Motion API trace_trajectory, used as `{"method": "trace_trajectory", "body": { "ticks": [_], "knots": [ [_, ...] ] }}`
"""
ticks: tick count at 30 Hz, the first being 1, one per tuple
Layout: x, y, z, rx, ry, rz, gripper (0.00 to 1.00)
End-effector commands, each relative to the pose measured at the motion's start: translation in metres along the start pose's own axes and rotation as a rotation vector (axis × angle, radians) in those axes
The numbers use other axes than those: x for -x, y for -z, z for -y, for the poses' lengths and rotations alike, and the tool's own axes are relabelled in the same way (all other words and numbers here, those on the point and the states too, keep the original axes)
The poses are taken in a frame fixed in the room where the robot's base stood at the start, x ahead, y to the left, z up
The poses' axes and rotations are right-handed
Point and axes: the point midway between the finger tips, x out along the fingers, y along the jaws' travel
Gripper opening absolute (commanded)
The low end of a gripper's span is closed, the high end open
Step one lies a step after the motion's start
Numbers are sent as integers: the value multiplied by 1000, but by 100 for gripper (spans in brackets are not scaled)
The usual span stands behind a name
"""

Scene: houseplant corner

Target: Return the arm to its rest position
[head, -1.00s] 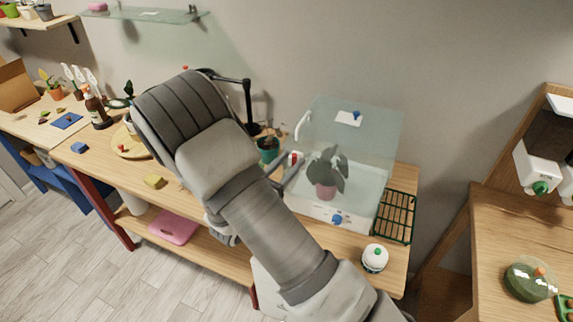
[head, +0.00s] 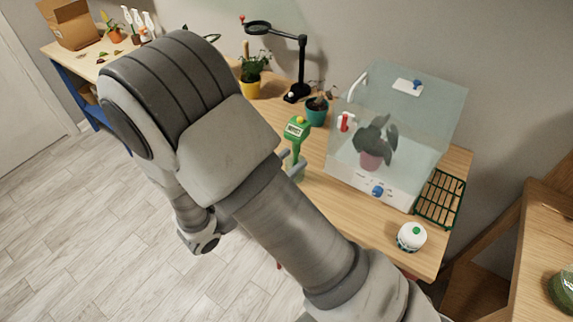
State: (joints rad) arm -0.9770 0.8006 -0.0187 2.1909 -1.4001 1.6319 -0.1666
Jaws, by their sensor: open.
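My arm crosses the middle of the head view, and its thick grey links hide most of my gripper. Two grey fingertips of my gripper (head: 289,161) show past the arm's right edge, apart from each other. In the picture they overlap a green-topped item (head: 297,130) with a clear lower part on the bench. I cannot tell whether they touch it. No held object shows.
Open floor (head: 90,225) lies left.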

Motion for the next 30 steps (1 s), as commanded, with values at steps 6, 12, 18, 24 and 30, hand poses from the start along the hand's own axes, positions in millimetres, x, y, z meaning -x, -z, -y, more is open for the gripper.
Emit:
{"method": "trace_trajectory", "body": {
  "ticks": [6,12,18,24,30],
  "knots": [
    [5,0,0,0,-1,0,47],
    [4,0,0,-1,-1,0,47],
    [3,-1,0,-3,4,-2,47],
    [-16,-15,22,-76,124,-66,47],
    [-42,-35,70,-239,366,-201,47]
  ]
}}
